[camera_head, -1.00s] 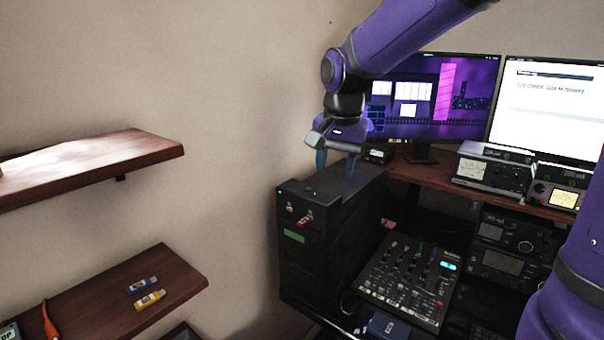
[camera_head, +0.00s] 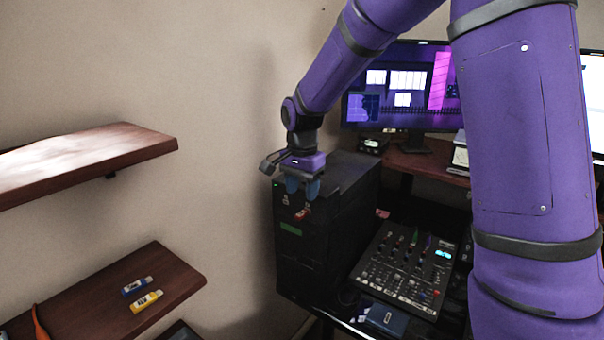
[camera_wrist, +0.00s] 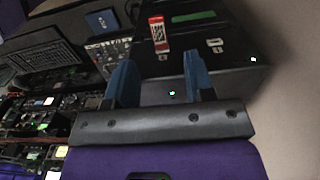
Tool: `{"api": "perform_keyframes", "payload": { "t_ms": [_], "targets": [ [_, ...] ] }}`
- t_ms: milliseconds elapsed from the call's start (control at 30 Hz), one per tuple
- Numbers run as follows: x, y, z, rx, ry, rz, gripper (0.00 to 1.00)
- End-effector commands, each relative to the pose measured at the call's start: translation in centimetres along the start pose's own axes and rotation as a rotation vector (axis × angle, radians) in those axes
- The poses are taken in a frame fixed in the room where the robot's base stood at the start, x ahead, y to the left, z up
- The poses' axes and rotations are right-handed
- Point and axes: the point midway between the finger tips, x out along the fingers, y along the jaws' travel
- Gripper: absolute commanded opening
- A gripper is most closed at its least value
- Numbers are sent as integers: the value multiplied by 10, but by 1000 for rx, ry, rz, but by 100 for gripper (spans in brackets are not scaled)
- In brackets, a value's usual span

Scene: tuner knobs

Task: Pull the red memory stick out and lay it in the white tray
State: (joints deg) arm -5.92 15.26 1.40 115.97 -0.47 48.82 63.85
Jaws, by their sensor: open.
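The red memory stick (camera_head: 303,213) juts from the front of the black computer tower (camera_head: 318,250). In the wrist view the red stick (camera_wrist: 158,34) shows a white label and lies ahead of the fingertips, slightly left of the middle between them. My gripper (camera_head: 302,188) is open, with its blue fingers just above the stick at the tower's upper front. In the wrist view my gripper (camera_wrist: 160,72) has nothing between its fingers, and the stick is apart from them. I do not see a white tray that I can make out.
A blue stick (camera_head: 137,286) and a yellow stick (camera_head: 146,301) lie on the lower wooden shelf (camera_head: 182,275) at left. A mixer (camera_head: 405,268) stands right of the tower. An upper shelf (camera_head: 100,152) juts out at left. The space between shelves and tower is free.

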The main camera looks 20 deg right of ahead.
Motion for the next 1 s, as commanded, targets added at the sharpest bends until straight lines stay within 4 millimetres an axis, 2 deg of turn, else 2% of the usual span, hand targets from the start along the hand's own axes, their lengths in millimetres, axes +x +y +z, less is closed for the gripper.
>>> {"api": "perform_keyframes", "payload": {
  "t_ms": [100,300,500,767,867,1000],
  "targets": [
    [21,0,0,0,-1,2,49],
    [45,0,0,0,-1,1,49],
    [55,0,0,0,0,0,49],
    [55,0,0,0,1,-1,49],
    [55,0,0,0,1,-1,31],
    [55,0,0,0,1,-1,0]
  ]
}}
